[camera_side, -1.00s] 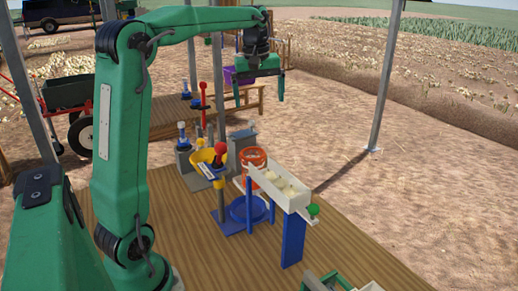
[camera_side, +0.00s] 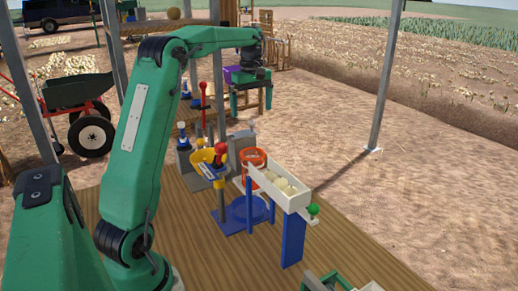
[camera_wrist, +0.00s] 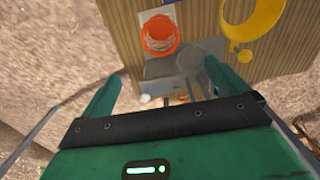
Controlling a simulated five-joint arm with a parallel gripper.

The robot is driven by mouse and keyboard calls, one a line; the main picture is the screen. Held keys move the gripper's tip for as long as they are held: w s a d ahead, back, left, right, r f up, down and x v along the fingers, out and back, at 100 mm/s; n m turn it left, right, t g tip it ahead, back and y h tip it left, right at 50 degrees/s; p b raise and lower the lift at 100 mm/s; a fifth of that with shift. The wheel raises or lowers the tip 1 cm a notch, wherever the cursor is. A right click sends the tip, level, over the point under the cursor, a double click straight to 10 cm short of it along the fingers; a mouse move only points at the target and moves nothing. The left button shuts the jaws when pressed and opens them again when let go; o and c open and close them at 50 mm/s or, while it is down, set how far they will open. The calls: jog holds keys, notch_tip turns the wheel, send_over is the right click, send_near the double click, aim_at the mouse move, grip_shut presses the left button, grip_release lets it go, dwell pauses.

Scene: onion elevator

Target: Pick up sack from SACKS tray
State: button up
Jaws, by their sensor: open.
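My gripper (camera_side: 251,107) is open and empty, raised beyond the far end of the wooden table in the side view. Its two green fingers point down and also frame the lower middle of the wrist view (camera_wrist: 160,76). An orange-red open-topped container or net (camera_side: 253,158) stands behind the white chute. It also shows in the wrist view (camera_wrist: 160,34), just beyond the fingers, with pale contents. I cannot tell whether it is a sack. No tray with a readable SACKS label shows in either view.
A white chute (camera_side: 262,184) holds pale onions on blue supports. Left of it are a yellow funnel ring (camera_side: 203,160), a blue ring stand (camera_side: 246,211) and grey blocks with levers (camera_side: 186,157). A metal post (camera_side: 387,82) stands right.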

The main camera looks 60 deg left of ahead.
notch_tip(320, 180, down, 14)
dwell(0.7)
jog(key=shift+f, duration=0.1)
notch_tip(320, 180, down, 5)
jog(key=shift+f, duration=0.1)
dwell(0.4)
jog(key=shift+c, duration=0.2)
jog(key=c, duration=1)
